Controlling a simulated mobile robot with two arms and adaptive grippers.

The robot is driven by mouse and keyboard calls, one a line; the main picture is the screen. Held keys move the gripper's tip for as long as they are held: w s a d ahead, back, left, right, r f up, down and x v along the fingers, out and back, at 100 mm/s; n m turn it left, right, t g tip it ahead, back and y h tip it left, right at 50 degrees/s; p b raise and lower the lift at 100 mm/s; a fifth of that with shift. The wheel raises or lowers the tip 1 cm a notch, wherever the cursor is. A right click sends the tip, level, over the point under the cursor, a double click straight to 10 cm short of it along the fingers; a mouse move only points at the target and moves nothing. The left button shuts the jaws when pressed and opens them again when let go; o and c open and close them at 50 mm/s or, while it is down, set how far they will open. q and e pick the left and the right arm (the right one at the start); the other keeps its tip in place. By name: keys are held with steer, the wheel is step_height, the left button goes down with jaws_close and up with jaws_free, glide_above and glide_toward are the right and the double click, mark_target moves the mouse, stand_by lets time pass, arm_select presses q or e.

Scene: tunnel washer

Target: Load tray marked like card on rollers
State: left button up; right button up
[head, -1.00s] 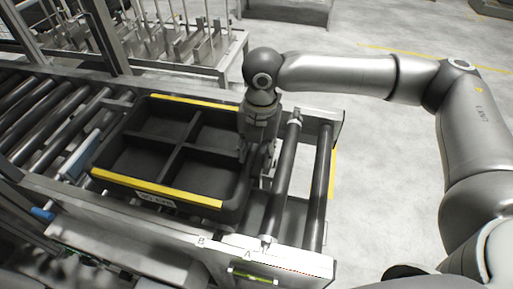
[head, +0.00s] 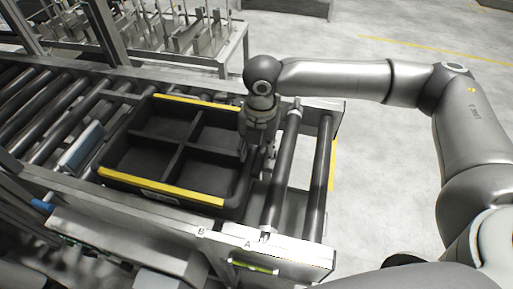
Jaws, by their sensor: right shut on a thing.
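A black tray (head: 176,143) with several compartments and yellow strips along its two long edges sits on the roller conveyor (head: 318,175). A pale label shows on its near side, too small to read. My right gripper (head: 257,160) points down at the tray's right wall and is shut on it; the fingertips are partly hidden by the wall and the gripper body. The compartments look empty. No card can be made out. My left gripper is not in view.
Bare rollers lie right of the tray and more at the far left. A blue-grey block (head: 82,146) stands left of the tray. The near rail (head: 255,252) bears letters A and B and a green level vial. A metal rack (head: 180,40) stands behind. Floor at right is clear.

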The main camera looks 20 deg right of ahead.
stand_by(0.4)
steer(key=o, duration=1.3)
step_height(320, 180, up, 12)
steer(key=shift+s+d, duration=0.2)
steer(key=shift+d, duration=0.05)
